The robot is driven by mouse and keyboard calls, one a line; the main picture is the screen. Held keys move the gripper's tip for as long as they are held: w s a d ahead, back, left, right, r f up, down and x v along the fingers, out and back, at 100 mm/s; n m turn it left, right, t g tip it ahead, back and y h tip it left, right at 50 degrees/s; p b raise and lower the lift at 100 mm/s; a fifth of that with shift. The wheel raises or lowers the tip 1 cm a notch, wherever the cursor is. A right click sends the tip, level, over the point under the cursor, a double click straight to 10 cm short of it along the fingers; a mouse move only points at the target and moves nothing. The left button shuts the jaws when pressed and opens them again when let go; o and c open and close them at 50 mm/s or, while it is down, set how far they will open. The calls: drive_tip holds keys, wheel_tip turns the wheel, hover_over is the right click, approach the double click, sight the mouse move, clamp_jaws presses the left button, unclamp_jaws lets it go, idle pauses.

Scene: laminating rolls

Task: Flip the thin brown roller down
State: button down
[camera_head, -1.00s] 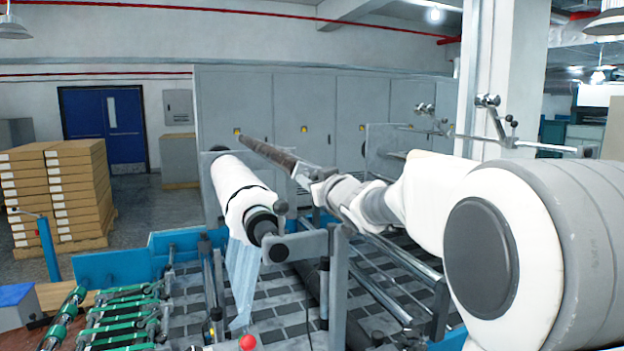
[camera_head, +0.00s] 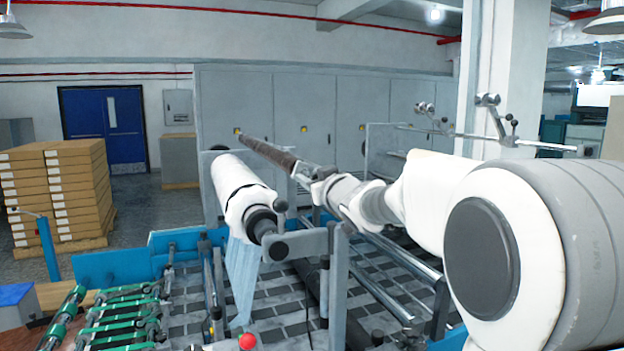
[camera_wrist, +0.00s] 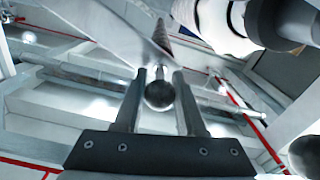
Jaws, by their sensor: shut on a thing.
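The thin brown roller (camera_head: 268,152) is raised and slants from the back left toward my gripper, above and to the right of the thick white roll (camera_head: 232,185). In the wrist view the brown roller (camera_wrist: 161,36) runs away beyond the fingertips. A dark ball knob (camera_wrist: 159,96) in line with its near end sits between my two fingers. My gripper (camera_head: 318,174) is shut on this knob; in the wrist view my gripper (camera_wrist: 158,74) has one finger on each side of it. In the head view my wrist hides the knob.
A grey bracket (camera_head: 300,244) holds the white roll's near end. The machine's conveyor bed (camera_head: 275,300) lies below, with green rollers (camera_head: 120,318) at the front left. A metal plate (camera_head: 385,150) stands behind my arm. The space above the white roll looks clear.

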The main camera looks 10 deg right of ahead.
drive_tip(key=f+b, duration=0.2)
drive_tip(key=a+f+b, duration=0.1)
drive_tip(key=f+b, duration=0.1)
drive_tip(key=f, duration=0.1)
drive_tip(key=shift+s+a+f, duration=0.1)
drive_tip(key=shift+a+f, duration=0.1)
drive_tip(key=shift+f, duration=0.05)
drive_tip(key=c, duration=0.5)
unclamp_jaws()
drive_tip(key=shift+r, duration=0.1)
drive_tip(key=s+d, duration=0.1)
drive_tip(key=s, duration=0.4)
drive_tip(key=s+d, duration=0.1)
drive_tip(key=s, duration=0.5)
drive_tip(key=s+d, duration=0.1)
drive_tip(key=s, duration=0.5)
drive_tip(key=shift+s+d, duration=0.1)
drive_tip(key=shift+d, duration=0.15)
